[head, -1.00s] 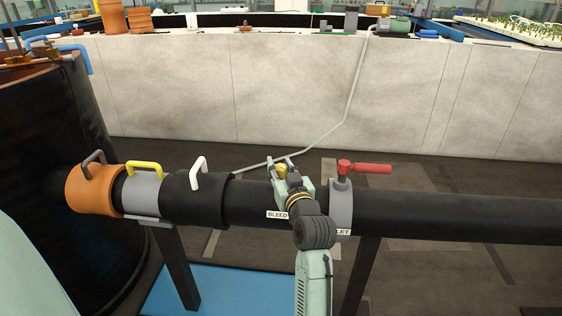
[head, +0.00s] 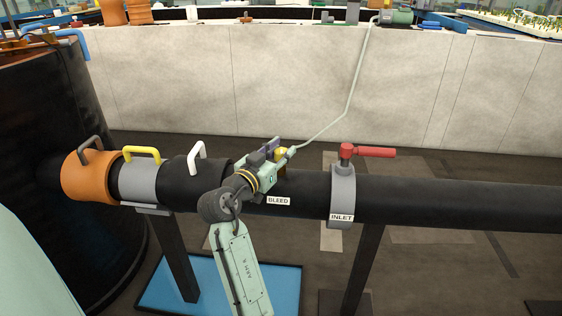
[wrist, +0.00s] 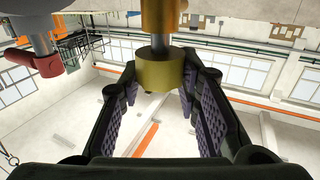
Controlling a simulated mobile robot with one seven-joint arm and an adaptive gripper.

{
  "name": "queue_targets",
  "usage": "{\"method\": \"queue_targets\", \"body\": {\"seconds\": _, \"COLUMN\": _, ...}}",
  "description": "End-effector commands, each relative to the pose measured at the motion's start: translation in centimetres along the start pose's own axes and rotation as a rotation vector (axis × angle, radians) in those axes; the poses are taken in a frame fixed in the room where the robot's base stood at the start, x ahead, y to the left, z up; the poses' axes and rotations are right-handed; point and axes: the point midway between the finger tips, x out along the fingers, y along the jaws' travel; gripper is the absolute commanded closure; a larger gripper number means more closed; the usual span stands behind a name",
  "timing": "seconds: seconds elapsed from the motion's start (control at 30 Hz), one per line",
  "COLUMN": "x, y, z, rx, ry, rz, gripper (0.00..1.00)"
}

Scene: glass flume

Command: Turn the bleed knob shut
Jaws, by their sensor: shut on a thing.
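The bleed knob (head: 281,153) is a small yellow-brass knob on top of the black pipe, behind the white BLEED label (head: 278,201). My gripper (head: 276,150) is at the knob, reaching in from the left and hiding part of it. In the wrist view the round yellow knob (wrist: 160,70) sits on its grey stem between my two dark padded fingers (wrist: 157,85). The fingers are shut on it. I cannot tell from these frames how far the knob is turned.
The inlet valve (head: 342,190) with a red lever (head: 372,152) stands just right of the knob. Left along the pipe (head: 450,208) are black, grey and orange collars with white, yellow and dark handles. A pale hose (head: 348,110) runs behind. A blue mat (head: 285,285) lies below.

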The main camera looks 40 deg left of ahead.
Motion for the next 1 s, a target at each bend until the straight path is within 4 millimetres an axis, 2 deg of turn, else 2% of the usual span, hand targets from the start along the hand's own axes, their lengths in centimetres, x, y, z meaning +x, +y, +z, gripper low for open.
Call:
{"method": "queue_targets", "body": {"seconds": 0.03, "x": -0.05, "y": -0.29, "z": 0.46, "rx": -0.002, "ry": 0.0, "rz": 0.025, "gripper": 0.97}}
{"method": "queue_targets", "body": {"seconds": 0.4, "x": 0.03, "y": -0.14, "z": 0.29, "rx": -0.005, "ry": -0.004, "rz": 0.163, "gripper": 0.97}}
{"method": "queue_targets", "body": {"seconds": 0.9, "x": 0.09, "y": -0.08, "z": 0.25, "rx": -0.006, "ry": -0.006, "rz": 0.18, "gripper": 0.97}}
{"method": "queue_targets", "body": {"seconds": 0.93, "x": 0.09, "y": -0.07, "z": 0.25, "rx": -0.006, "ry": -0.006, "rz": 0.18, "gripper": 0.68}}
{"method": "queue_targets", "body": {"seconds": 1.0, "x": 0.09, "y": -0.06, "z": 0.24, "rx": -0.006, "ry": -0.005, "rz": 0.18, "gripper": 0.64}}
